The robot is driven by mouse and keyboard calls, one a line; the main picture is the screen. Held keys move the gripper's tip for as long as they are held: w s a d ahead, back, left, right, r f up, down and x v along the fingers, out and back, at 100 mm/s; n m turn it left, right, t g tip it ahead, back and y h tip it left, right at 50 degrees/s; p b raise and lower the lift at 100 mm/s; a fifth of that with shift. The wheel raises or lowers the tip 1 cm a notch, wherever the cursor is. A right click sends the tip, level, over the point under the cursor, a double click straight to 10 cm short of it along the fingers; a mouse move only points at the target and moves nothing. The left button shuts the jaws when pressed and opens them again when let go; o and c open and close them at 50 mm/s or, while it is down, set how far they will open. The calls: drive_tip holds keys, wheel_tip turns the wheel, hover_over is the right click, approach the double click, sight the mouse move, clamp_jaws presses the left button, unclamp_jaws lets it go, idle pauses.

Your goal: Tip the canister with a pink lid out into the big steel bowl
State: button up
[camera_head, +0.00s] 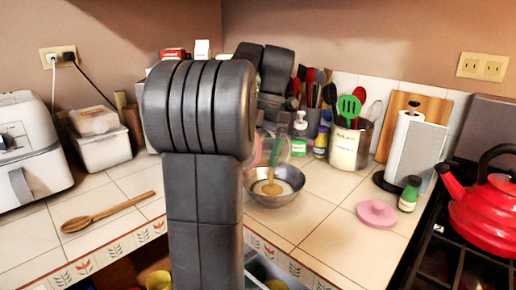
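The steel bowl (282,198) stands on the tiled counter just right of my arm, with tan material in it. A clear, tilted vessel (277,150), apparently the canister, shows partly above the bowl beside my arm. A tan streak (271,180) runs between the vessel's lower part and the bowl. A round pink lid (377,213) with a knob lies on the counter to the right, apart from any canister. My gripper is mostly hidden behind my arm, near the vessel; its fingers cannot be made out.
A wooden spoon (108,211) lies on the left counter. A utensil crock (348,148), bottles and a paper towel roll (411,150) stand behind the bowl. A small green bottle (409,194) and red kettle (488,207) are at right. Counter in front of the lid is clear.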

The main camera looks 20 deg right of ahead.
drive_tip(key=shift+w+d+r+p, duration=0.15)
drive_tip(key=shift+r+p, duration=0.15)
drive_tip(key=shift+p, duration=0.6)
drive_tip(key=shift+w+d+r+g+y+p, duration=0.1)
drive_tip(key=shift+d+g+y+p, duration=0.2)
drive_tip(key=shift+p, duration=0.65)
drive_tip(key=shift+r+g+y+p, duration=0.1)
drive_tip(key=shift+y+p, duration=0.3)
drive_tip(key=shift+p, duration=0.55)
drive_tip(key=shift+w+d+r+p, duration=0.1)
drive_tip(key=shift+d+r+p, duration=0.1)
drive_tip(key=shift+p, duration=0.9)
drive_tip(key=shift+w+d+r+g+y+p, duration=0.15)
drive_tip(key=shift+d+g+y+p, duration=0.2)
drive_tip(key=shift+p, duration=0.85)
drive_tip(key=shift+w+d+f+g+y+p, duration=0.15)
drive_tip(key=shift+y+p, duration=0.3)
drive_tip(key=shift+p, duration=0.7)
drive_tip(key=shift+s+a, duration=0.1)
drive_tip(key=shift+a, duration=0.05)
